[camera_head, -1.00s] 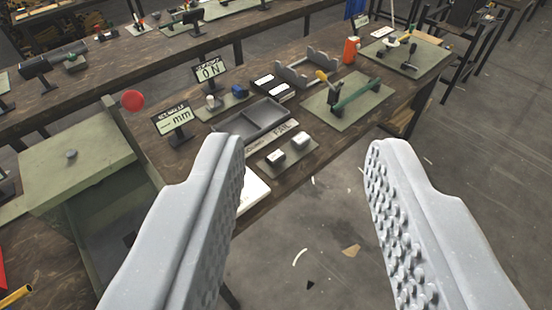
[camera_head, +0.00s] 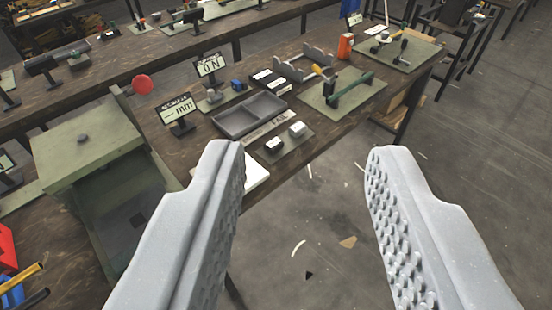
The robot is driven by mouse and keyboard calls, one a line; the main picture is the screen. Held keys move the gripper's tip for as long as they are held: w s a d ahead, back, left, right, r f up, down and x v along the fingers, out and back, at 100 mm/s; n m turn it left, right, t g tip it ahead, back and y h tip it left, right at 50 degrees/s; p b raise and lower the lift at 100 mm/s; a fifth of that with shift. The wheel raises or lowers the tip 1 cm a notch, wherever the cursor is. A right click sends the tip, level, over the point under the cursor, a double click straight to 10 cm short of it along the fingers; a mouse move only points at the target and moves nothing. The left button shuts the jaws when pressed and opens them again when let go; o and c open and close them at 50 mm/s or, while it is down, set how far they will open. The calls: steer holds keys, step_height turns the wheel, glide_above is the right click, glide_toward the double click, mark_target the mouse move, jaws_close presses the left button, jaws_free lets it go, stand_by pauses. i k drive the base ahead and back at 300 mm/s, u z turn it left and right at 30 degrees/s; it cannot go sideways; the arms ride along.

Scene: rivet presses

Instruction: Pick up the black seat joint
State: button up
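My gripper (camera_head: 304,165) is open and empty, its two grey studded fingers wide apart in the foreground, over the floor in front of the bench. I cannot single out a black seat joint for sure.
A "mm" display (camera_head: 178,111) and an "N" display (camera_head: 210,66) stand on the bench. A green cabinet (camera_head: 85,145) stands at left. Open floor with scraps lies in front.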

mark_target(274, 145)
steer(key=k, duration=1.05)
steer(key=z, duration=0.6)
steer(key=i, duration=1)
steer(key=z, duration=0.3)
steer(key=i, duration=1.55)
steer(key=u, duration=0.8)
